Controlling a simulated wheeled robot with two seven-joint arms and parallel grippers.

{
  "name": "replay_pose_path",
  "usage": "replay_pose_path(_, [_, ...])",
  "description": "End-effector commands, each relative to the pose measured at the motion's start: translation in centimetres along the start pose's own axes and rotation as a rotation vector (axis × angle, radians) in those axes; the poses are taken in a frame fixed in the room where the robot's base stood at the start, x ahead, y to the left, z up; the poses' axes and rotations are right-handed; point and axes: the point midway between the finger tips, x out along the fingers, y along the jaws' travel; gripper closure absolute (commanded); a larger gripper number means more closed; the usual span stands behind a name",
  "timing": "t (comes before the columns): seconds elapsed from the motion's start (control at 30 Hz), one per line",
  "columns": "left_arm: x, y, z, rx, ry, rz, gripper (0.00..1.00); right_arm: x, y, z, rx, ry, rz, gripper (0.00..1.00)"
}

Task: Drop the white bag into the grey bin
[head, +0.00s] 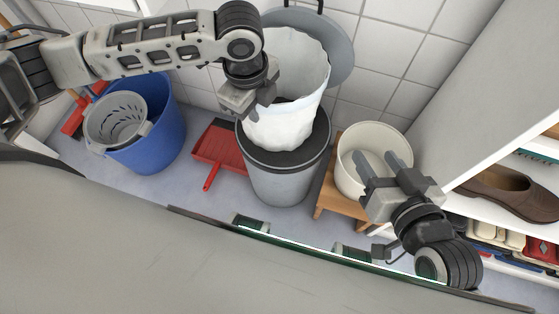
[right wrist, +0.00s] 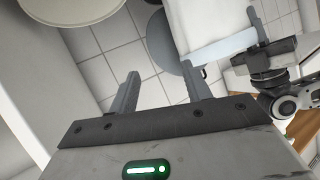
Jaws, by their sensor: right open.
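The white bag (head: 290,125) is upright with an open top, over the grey bin (head: 280,185). It hides much of the bin's dark rim; I cannot tell whether its bottom is inside the bin. My left gripper (head: 252,103) is shut on the bag's left side. In the right wrist view, the bag (right wrist: 205,22) is at the top, with my left gripper (right wrist: 258,28) at its edge. My right gripper (head: 380,160) is open and empty, in front of a cream bucket in the head view; its fingers (right wrist: 160,75) also show empty in the right wrist view.
A round grey lid (head: 338,58) stands behind the bag against the tiled wall. The cream bucket (head: 360,137) sits on a wooden stool (head: 328,200). A red dustpan (head: 213,147) and blue bucket (head: 163,140) are left. A shelf with a brown shoe (head: 505,190) is right.

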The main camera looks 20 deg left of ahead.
Motion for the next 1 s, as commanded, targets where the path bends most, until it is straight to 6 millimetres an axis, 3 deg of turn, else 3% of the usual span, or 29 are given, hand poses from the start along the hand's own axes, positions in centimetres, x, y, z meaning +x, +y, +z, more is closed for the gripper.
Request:
replay_pose_path(0.03, [1.2, 0.0, 0.0, 0.0, -0.001, -0.003, 1.0, 0.2, -0.1, 0.3, 0.001, 0.034, -0.013, 0.51])
replay_pose_path(0.2, [2.1, 0.1, 0.0, 0.001, -0.001, -0.003, 1.0, 0.0, -0.9, -0.9, 0.03, 0.109, -0.045, 0.51])
replay_pose_path(0.6, [2.1, 0.1, 0.0, 0.0, 0.0, -0.001, 1.0, -0.3, -1.2, -1.6, 0.041, 0.138, -0.057, 0.51])
replay_pose_path(0.7, [2.1, 0.1, 0.0, 0.0, -0.001, -0.001, 0.72, -0.3, -1.2, -1.6, 0.04, 0.138, -0.057, 0.51])
replay_pose_path(1.0, [1.9, 0.1, 0.0, 0.0, -0.001, -0.001, 0.72, -0.3, -1.2, -1.7, 0.039, 0.138, -0.057, 0.51])
